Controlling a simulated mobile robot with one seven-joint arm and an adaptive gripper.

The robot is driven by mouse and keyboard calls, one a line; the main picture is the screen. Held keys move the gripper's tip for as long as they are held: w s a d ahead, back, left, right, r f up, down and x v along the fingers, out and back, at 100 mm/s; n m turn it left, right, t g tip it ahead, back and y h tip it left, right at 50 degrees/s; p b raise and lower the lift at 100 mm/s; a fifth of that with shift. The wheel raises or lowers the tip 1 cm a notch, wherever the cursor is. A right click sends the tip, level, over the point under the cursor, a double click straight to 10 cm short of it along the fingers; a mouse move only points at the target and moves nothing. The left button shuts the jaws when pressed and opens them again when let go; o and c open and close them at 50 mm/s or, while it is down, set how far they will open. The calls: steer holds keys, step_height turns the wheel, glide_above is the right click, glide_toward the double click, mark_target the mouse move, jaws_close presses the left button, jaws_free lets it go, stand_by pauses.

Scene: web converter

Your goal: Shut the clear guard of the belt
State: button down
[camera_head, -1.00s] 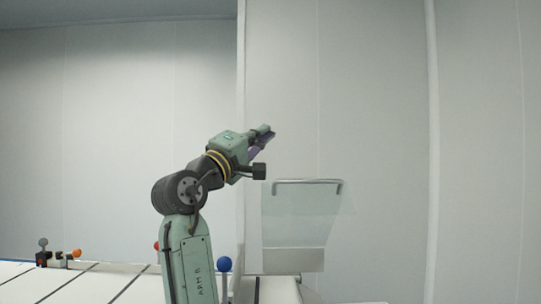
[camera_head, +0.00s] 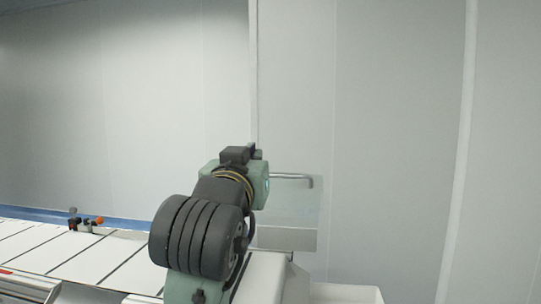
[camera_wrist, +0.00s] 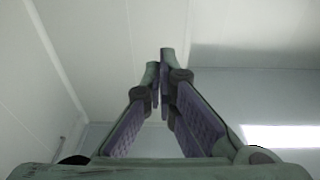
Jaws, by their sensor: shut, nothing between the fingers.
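The clear guard (camera_head: 305,210) stands upright above the white belt machine, right of my arm in the head view. Its grey bar handle (camera_head: 292,177) runs along the top edge, and a pale opaque strip (camera_head: 288,239) is at its bottom. My wrist hides the guard's left part. My gripper (camera_wrist: 160,75) is shut and empty in the wrist view, its fingertips close together against plain wall and ceiling. In the head view the fingers are hidden behind my wrist, so their distance from the guard cannot be told.
The white belt (camera_head: 100,258) with dark cross lines runs to the left. A small dark fitting with an orange knob (camera_head: 99,220) stands at its far side. A white housing (camera_head: 345,293) is at the lower right. Pale wall panels lie behind, and the space above the guard is clear.

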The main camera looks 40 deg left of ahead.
steer(key=p+x, duration=0.4)
steer(key=x, duration=0.5)
steer(key=shift+s+a+f+p, duration=0.1)
steer(key=shift+f+p, duration=0.3)
steer(key=shift+f, duration=1.55)
steer(key=shift+f, duration=0.1)
